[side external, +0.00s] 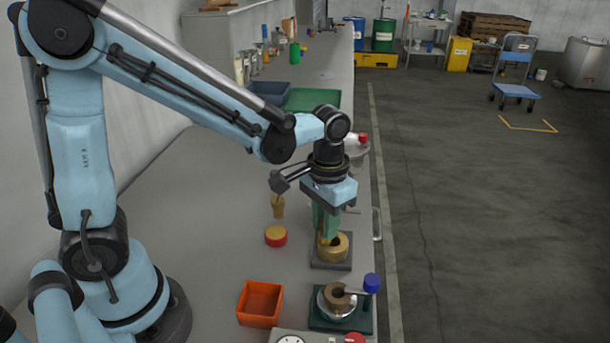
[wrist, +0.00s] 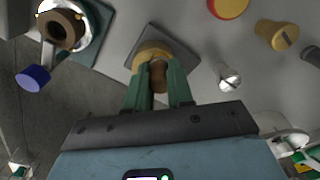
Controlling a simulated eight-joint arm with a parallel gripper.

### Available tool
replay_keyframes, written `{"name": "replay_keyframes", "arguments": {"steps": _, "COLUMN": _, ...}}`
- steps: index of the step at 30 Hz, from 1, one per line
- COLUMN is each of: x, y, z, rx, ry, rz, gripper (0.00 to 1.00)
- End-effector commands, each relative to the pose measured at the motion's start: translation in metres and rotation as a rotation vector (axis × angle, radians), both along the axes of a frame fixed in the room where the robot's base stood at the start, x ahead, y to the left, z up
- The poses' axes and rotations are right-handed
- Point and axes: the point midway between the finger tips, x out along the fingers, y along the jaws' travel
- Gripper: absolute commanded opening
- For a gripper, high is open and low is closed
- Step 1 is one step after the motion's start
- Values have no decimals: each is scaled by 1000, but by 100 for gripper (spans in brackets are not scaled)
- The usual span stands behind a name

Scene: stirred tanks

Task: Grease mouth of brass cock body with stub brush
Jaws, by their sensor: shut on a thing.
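My gripper (wrist: 158,88) points down, its green fingers shut on a brown, short-handled piece that looks like the stub brush (wrist: 158,74). The brush's lower end is at a round gold-coloured block (side external: 337,246) on a dark square plate (side external: 330,265); whether it is seated in the block or just touches it is hidden. A hollow bronze-brown piece (side external: 338,294), which looks like the brass cock body, sits with its mouth upward on a silver round holder on a green base (side external: 318,321). It also shows in the wrist view (wrist: 68,24), apart from my gripper.
A lever with a blue knob (side external: 372,283) sticks out beside the bronze piece. A red-and-yellow tin (side external: 276,236), a brass plug (side external: 278,207) and an orange bin (side external: 260,302) stand to the left. Green and dark trays lie farther back. The bench edge is close on the right.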

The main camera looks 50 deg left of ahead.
Motion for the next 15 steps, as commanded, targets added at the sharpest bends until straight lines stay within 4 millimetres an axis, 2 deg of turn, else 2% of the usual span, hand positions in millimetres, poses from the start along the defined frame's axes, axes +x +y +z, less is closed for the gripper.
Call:
{"name": "replay_keyframes", "arguments": {"steps": 9, "x": -2, "y": 9, "z": 2, "rx": 1, "ry": 1, "rz": 1, "gripper": 0}}
{"name": "replay_keyframes", "arguments": {"steps": 15, "x": -7, "y": 6, "z": 0, "rx": 1, "ry": 2, "rz": 0, "gripper": 0}}
